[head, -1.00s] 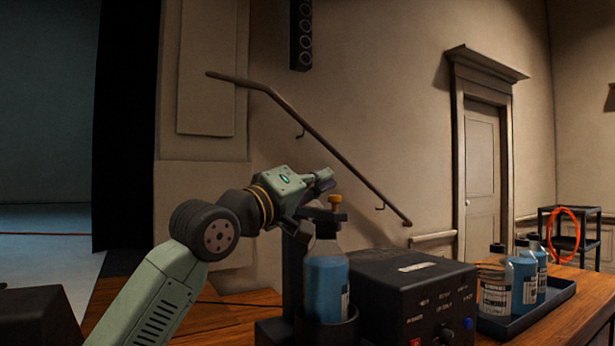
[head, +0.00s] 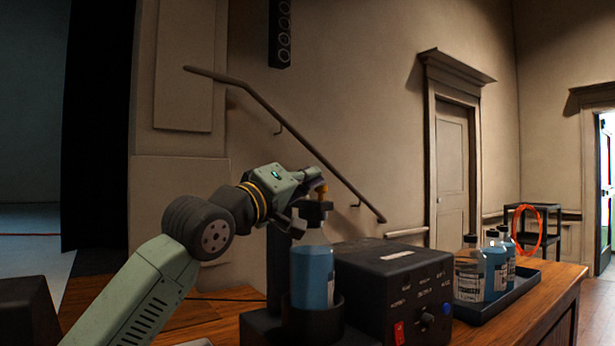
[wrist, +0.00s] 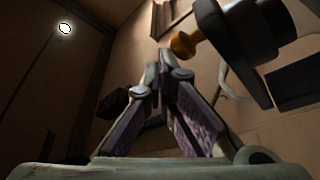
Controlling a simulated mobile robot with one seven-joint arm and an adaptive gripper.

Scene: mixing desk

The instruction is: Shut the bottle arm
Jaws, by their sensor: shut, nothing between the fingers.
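The bottle arm (head: 313,207) is a black bar over the neck of a blue-filled bottle (head: 312,273) in a black stand. It looks about level; I cannot tell whether it is fully down. A yellow-orange knob (head: 321,188) stands on its top. My gripper (head: 318,177) is shut and empty, just above and beside the knob. In the wrist view, the fingertips (wrist: 164,58) meet close to the knob (wrist: 183,44), with the dark arm (wrist: 245,30) to the right. I cannot tell whether they touch. My gripper partly hides the stand's upright.
A black control box (head: 390,290) with a red switch and blue knob stands right of the bottle. Farther right, a dark tray (head: 505,298) holds three more blue bottles. A black cart (head: 540,215) with an orange hoop is by the wall. The desk's right end is bare.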

